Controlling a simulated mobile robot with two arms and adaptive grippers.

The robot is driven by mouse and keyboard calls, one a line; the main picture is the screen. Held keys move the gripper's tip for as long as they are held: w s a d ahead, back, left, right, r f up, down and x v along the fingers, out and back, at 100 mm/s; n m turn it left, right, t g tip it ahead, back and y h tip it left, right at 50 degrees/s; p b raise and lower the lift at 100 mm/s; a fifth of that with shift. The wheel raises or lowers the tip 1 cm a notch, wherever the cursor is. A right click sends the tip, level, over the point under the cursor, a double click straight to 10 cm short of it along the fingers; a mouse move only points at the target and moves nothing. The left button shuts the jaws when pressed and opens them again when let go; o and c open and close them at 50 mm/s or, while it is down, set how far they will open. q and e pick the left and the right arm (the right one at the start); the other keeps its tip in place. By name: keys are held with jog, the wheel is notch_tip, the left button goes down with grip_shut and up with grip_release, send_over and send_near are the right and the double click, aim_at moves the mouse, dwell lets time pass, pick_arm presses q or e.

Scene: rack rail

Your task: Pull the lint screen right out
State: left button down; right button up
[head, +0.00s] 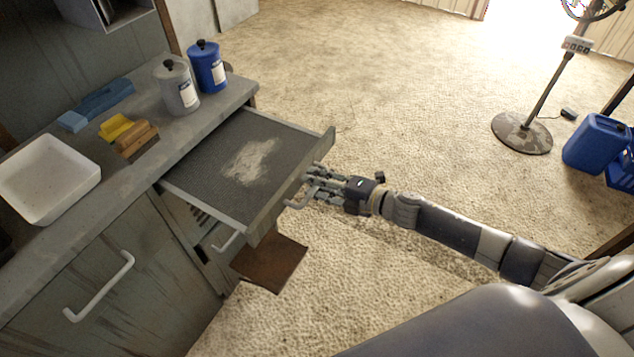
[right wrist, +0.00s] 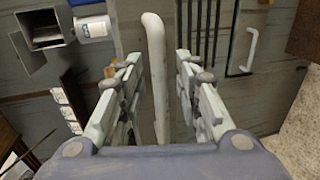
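The lint screen (head: 215,185) is a flat grey mesh drawer with a pale patch of lint (head: 250,160) on top. It sticks far out of the cabinet front in the head view. Its front panel carries a pale bar handle (head: 303,198), which also shows in the right wrist view (right wrist: 156,60). My right gripper (head: 312,186) is at this handle. In the right wrist view the fingers (right wrist: 160,78) stand apart, one on each side of the bar, with gaps visible. The screen's back end is hidden inside the cabinet. My left gripper is out of view.
The worktop (head: 205,122) holds a white tray (head: 48,180), sponges and brushes, a grey canister (head: 176,88) and a blue canister (head: 207,68). A brown mat (head: 270,262) lies below the screen. A fan stand (head: 522,132) and blue jug (head: 595,145) stand right. Carpet between is clear.

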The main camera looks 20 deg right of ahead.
jog(key=v, duration=1.2)
jog(key=shift+f, duration=0.1)
dwell(0.4)
jog(key=s+d+f+m+h, duration=0.2)
jog(key=d+f+m+h, duration=0.15)
jog(key=f, duration=0.45)
jog(key=s+d+f+m+h, duration=0.25)
jog(key=f+m, duration=0.25)
jog(key=f, duration=0.3)
jog(key=s+d+f+m+h, duration=0.15)
jog(key=d+f+m, duration=0.25)
jog(key=f, duration=0.4)
jog(key=s+a+f+m+g+h, duration=0.25)
jog(key=s+f+m+g, duration=0.3)
jog(key=s+f, duration=0.75)
jog(key=s+a+f+m+g, duration=0.2)
jog(key=s+a+f, duration=0.3)
jog(key=s, duration=0.5)
jog(key=s+a+f+m+g, duration=0.3)
jog(key=s+a+f, duration=0.3)
jog(key=s, duration=0.4)
jog(key=shift+a+g, duration=0.35)
jog(key=shift+a, duration=0.5)
